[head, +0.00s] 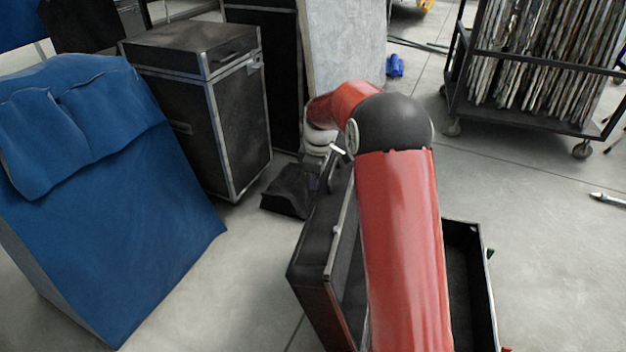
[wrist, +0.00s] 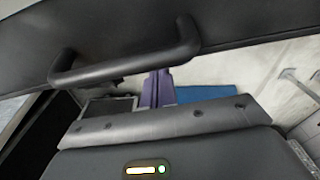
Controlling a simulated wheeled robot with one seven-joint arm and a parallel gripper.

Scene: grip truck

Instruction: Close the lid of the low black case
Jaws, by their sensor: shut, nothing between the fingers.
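The low black case (head: 484,285) stands open on the floor at the bottom of the head view. Its lid (head: 316,238) is raised on the left side, and my red arm hides much of the space between lid and box. My gripper (head: 315,182) is down beyond the lid's far end, partly hidden there. In the wrist view its purple fingers (wrist: 157,90) are together and empty. A dark panel, seemingly part of the case, crosses the top of that view with a black bar handle (wrist: 125,62). I cannot tell whether the fingers touch anything.
A blue-covered block (head: 110,215) stands left, with a tall black flight case (head: 240,120) behind it. A dark flat shape (head: 288,190) lies by my gripper. A wheeled rack (head: 530,115) stands back right. Floor at right is mostly clear.

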